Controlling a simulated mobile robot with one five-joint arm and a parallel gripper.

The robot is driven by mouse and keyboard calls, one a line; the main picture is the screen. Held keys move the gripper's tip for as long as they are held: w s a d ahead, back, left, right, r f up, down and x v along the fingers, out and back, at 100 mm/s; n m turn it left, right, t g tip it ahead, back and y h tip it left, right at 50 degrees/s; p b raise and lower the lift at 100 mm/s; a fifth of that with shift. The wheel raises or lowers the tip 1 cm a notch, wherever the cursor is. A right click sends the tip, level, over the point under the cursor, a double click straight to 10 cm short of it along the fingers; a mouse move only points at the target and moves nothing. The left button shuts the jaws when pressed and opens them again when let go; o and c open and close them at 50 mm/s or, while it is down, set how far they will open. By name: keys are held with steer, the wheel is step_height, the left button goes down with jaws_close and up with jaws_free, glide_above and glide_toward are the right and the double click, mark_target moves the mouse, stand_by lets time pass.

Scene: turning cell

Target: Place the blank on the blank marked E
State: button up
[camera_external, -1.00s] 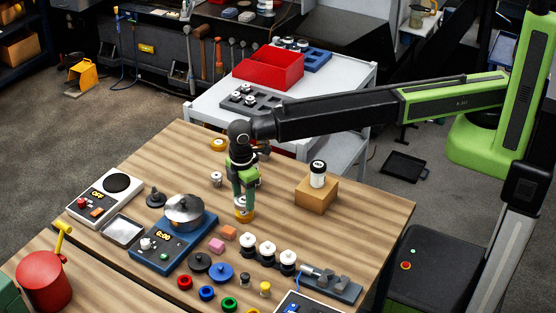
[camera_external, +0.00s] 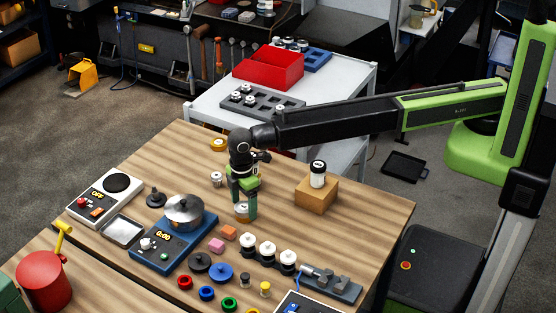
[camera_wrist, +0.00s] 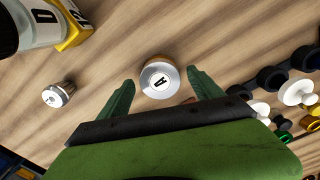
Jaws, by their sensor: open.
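My gripper (camera_external: 244,212) is open and low over the wooden table. A short round blank (camera_wrist: 160,80) with a silver rim and a white top marked A stands between and slightly beyond my fingertips in the wrist view. In the external view this blank (camera_external: 241,209) is partly hidden by my fingers. A smaller silver blank (camera_external: 217,179) stands on the table to the left; it also shows in the wrist view (camera_wrist: 58,95). A brass-coloured blank with a pale top (camera_external: 218,144) stands near the table's far edge. I cannot read a letter E on any of them.
A blue scale with a metal pan (camera_external: 172,245) stands at left. Coloured rings, discs and white-topped pieces (camera_external: 268,250) crowd the front. Bare table lies between gripper and wooden block.

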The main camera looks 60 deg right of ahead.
mark_target(244, 207)
step_height(244, 207, up, 12)
steer(key=p, duration=1.2)
steer(key=shift+r, duration=0.15)
steer(key=w+d+m, duration=0.2)
steer(key=d+m, duration=0.1)
steer(key=d, duration=1.4)
steer(key=w+d+m, duration=0.2)
steer(key=d+m, duration=0.1)
steer(key=d, duration=1.4)
steer(key=s+d+m, duration=0.2)
steer(key=s+d, duration=0.1)
steer(key=d, duration=0.7)
steer(key=s+d+m, duration=0.3)
steer(key=s+d, duration=0.1)
steer(key=d, duration=0.6)
steer(key=s+d+m, duration=0.2)
steer(key=s+d, duration=0.1)
steer(key=d, duration=0.7)
steer(key=shift+s+d, duration=0.25)
steer(key=shift+s, duration=0.1)
